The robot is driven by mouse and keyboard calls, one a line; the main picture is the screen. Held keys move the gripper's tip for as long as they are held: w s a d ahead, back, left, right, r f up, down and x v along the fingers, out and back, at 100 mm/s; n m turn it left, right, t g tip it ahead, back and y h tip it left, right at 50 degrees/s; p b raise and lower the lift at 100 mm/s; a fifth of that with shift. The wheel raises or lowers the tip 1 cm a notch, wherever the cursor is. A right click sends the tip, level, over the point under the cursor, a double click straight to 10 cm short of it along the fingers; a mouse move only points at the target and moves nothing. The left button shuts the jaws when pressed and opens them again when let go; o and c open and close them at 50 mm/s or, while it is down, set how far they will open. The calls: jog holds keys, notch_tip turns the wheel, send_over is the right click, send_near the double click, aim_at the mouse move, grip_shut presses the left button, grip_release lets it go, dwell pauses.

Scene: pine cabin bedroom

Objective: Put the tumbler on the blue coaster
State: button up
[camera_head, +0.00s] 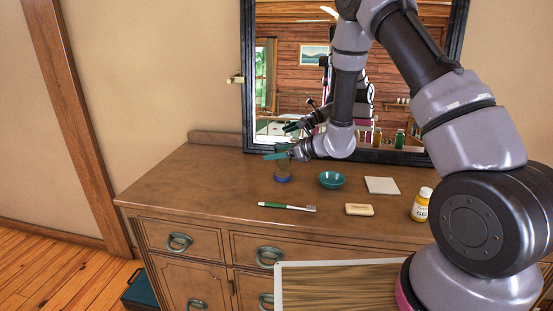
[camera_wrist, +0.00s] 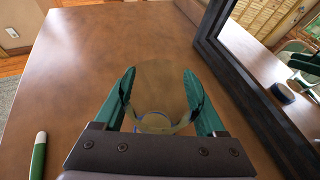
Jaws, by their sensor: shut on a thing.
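The tumbler (camera_head: 282,166) is a clear, brownish-tinted glass, upright above the dresser top. My gripper (camera_head: 277,153) is shut on it, and in the wrist view the green fingers (camera_wrist: 160,98) sit on both sides of the tumbler (camera_wrist: 158,78). The blue coaster (camera_head: 283,179) is directly under the tumbler on the dresser. In the wrist view blue shows through the glass at its base. I cannot tell whether the tumbler's base touches the coaster or hangs just above it.
On the dresser (camera_head: 215,185) are a teal bowl (camera_head: 332,180), a pale square tile (camera_head: 382,185), a green toothbrush (camera_head: 285,207), a soap bar (camera_head: 359,209) and a yellow bottle (camera_head: 421,205). A black-framed mirror (camera_head: 248,80) stands behind. The dresser's left part is clear.

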jog(key=shift+f, duration=0.8)
jog(key=shift+f, duration=0.1)
jog(key=o, duration=1.4)
